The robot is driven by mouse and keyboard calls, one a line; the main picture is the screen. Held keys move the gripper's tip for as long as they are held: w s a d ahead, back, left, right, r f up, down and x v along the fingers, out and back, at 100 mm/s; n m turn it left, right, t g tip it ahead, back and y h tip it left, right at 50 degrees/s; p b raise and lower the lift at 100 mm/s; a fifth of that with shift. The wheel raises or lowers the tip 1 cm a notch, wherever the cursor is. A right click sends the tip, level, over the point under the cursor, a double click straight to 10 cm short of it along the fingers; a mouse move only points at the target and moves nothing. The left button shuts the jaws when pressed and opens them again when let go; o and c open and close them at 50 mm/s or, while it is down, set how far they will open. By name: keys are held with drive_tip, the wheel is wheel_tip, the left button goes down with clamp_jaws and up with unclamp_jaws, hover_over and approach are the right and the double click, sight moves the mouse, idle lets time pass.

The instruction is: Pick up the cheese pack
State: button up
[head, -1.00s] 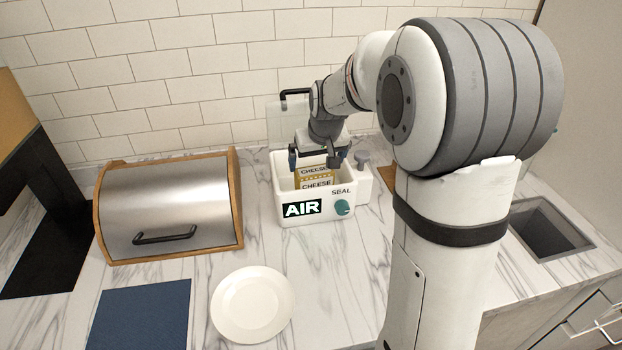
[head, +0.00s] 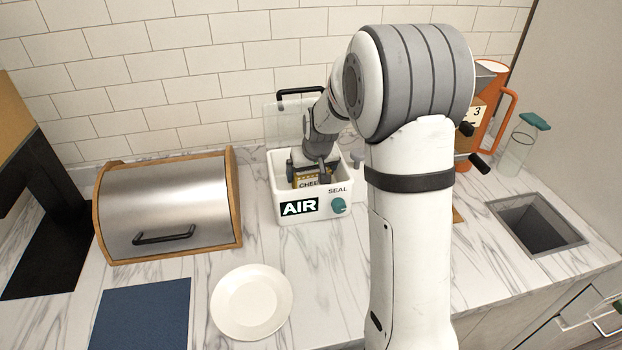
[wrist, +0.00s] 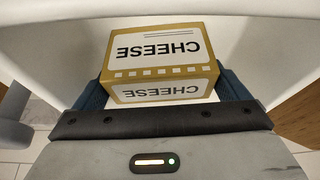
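The cheese pack (wrist: 160,52) is a yellow-brown block with white "CHEESE" labels. It sits inside the white box (head: 309,209) marked AIR and SEAL, and its upper part shows in the head view (head: 306,184). My gripper (wrist: 163,85) is down in the box, with one blue finger at each side of the pack. No gap shows between fingers and pack in the wrist view, but I cannot tell whether they press on it. The lower part of the pack is hidden. The pack appears to be still in the box.
The box walls rise close around my gripper, with a raised clear lid (head: 285,120) behind. A bread bin (head: 170,205) stands left. A white plate (head: 251,302) and blue mat (head: 142,314) lie in front. An orange machine (head: 494,105) and green-lidded jar (head: 520,145) stand right.

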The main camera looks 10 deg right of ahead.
drive_tip(key=c, duration=0.7)
drive_tip(key=shift+r, duration=0.1)
